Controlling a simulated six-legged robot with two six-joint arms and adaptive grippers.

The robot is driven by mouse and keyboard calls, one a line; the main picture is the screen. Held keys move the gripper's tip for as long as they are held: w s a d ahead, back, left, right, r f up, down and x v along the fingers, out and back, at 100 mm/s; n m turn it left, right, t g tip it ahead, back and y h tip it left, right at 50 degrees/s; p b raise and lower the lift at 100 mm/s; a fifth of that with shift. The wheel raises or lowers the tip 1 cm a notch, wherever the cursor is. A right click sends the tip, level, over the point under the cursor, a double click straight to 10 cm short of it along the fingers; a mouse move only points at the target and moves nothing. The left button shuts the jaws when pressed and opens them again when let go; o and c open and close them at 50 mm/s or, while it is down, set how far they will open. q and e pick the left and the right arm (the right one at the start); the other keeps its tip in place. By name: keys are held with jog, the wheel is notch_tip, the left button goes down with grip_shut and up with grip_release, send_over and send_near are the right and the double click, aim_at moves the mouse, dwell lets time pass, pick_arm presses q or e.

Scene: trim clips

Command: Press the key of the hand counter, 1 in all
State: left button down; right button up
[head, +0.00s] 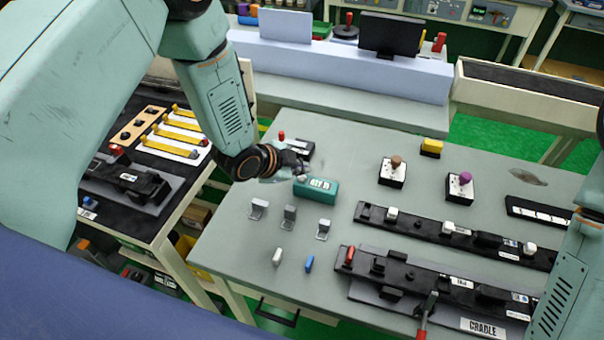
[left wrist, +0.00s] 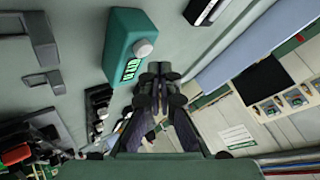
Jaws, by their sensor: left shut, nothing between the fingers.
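The hand counter is a teal box (head: 317,191) with a lit display on its front, on the grey bench near its far left part. Its pale round key (head: 302,178) shows at the box's left end. In the left wrist view the counter (left wrist: 119,40) shows its green display and grey key (left wrist: 144,48). My left gripper (head: 292,168) is shut and empty, close beside the counter's key end. In the left wrist view its closed fingertips (left wrist: 160,72) lie just beside the key. Whether they touch it, I cannot tell. My right gripper is out of view.
Small metal brackets (head: 290,213) stand in front of the counter. A black block with a red knob (head: 297,148) is behind the gripper. Two knob boxes (head: 392,173) and long black rails (head: 450,234) fill the right side. Bare bench lies between.

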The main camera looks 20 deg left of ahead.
aim_at(299, 179)
pick_arm(q)
jog(key=shift+w+r+p, duration=0.1)
jog(key=shift+r+p, duration=0.45)
jog(key=shift+r, duration=0.15)
notch_tip(299, 179, up, 4)
jog(key=p, duration=0.3)
jog(key=shift+f, duration=0.15)
jog(key=shift+f, duration=0.1)
